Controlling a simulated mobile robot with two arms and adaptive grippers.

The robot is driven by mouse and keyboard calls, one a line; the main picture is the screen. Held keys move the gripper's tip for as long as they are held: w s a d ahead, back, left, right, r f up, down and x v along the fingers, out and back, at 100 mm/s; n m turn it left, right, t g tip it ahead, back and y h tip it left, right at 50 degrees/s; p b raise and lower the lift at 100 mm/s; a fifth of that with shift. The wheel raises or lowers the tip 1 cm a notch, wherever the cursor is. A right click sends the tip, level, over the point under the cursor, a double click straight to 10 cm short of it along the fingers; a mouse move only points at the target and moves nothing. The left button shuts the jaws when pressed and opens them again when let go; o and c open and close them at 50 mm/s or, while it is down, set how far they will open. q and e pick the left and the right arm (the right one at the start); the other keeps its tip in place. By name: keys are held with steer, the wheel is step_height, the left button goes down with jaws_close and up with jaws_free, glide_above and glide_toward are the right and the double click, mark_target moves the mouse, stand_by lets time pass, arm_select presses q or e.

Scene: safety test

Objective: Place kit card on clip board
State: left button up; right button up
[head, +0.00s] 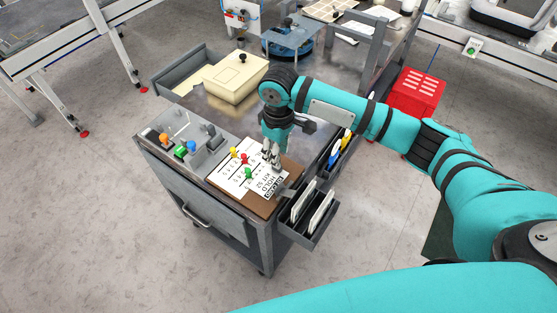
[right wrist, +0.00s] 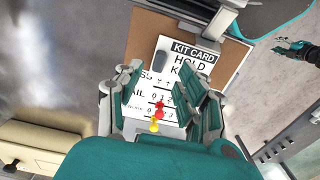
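The brown clip board (head: 258,206) lies on the front right corner of the grey cart. A white kit card (head: 265,186) with a black title band lies on its right part; it also shows in the right wrist view (right wrist: 188,65). A white sheet (head: 226,182) with printed rows lies beside it. My right gripper (head: 273,164) points down, low over the card and sheet. In the right wrist view its fingers (right wrist: 163,100) are spread, with nothing visibly gripped; contact with the card cannot be told. My left gripper (right wrist: 286,47) shows small at the right wrist view's edge.
Green (head: 248,174), red (head: 244,158) and yellow (head: 234,153) pegs stand by the gripper. A clear tray (head: 176,128) with coloured pegs is left. A cream box (head: 236,77) stands behind. A side holder (head: 318,222) with white cards hangs right. The cart's middle is bare.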

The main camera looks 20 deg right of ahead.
step_height(320, 180, up, 7)
steer(key=shift+f, duration=0.15)
stand_by(2.2)
